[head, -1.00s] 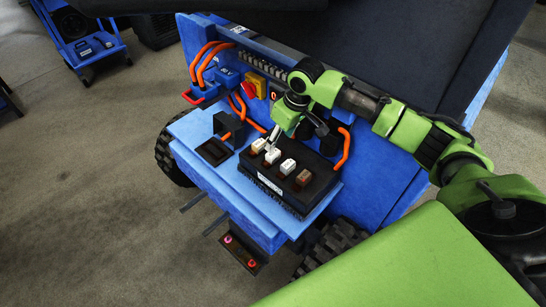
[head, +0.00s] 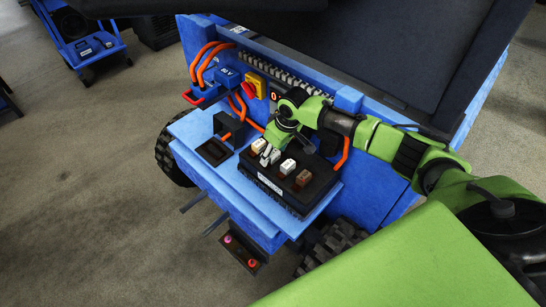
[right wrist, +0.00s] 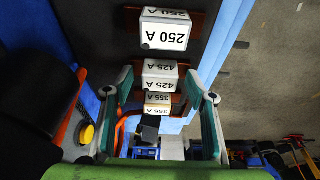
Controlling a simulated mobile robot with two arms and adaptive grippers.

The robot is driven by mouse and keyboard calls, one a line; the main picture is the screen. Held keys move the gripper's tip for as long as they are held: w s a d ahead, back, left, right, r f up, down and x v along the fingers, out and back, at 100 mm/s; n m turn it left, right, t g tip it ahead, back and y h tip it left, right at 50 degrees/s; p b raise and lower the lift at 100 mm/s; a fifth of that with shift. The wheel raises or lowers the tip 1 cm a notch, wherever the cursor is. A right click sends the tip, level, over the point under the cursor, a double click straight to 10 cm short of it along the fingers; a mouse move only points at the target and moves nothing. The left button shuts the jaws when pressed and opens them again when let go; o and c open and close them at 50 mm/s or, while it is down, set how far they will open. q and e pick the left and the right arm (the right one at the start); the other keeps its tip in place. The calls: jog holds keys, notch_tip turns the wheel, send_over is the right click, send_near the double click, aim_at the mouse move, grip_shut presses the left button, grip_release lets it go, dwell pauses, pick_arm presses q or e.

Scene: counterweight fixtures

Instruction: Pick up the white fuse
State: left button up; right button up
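A row of fuses sits upright on the black fuse block (head: 247,167). At the left end is a cream fuse (head: 258,146); then comes a white fuse (head: 275,156) partly covered by my fingers, another white fuse (head: 288,166) and a brown fuse (head: 303,178). My right gripper (head: 268,157) is low over the covered one. In the right wrist view its fingers (right wrist: 160,88) are spread, with a white fuse marked 425 A (right wrist: 160,76) in line between them and gaps on both sides. A white fuse marked 250 A (right wrist: 165,31) is farther up. My left gripper is not in view.
The block stands on a blue ledge (head: 215,183) of a vehicle. A black square socket (head: 213,151), orange cables (head: 205,58) and a red and yellow switch (head: 252,87) are close by on the left. A blue cart (head: 88,42) stands far left on open floor.

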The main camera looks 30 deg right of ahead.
jog(key=c, duration=0.9)
jog(key=shift+o, duration=0.2)
jog(key=shift+r, duration=0.1)
jog(key=shift+w+r, duration=0.1)
jog(key=shift+r, duration=0.4)
jog(key=s+a+r, duration=0.7)
jog(key=a+r, duration=0.5)
jog(key=shift+s+b, duration=0.15)
jog(key=shift+b, duration=0.25)
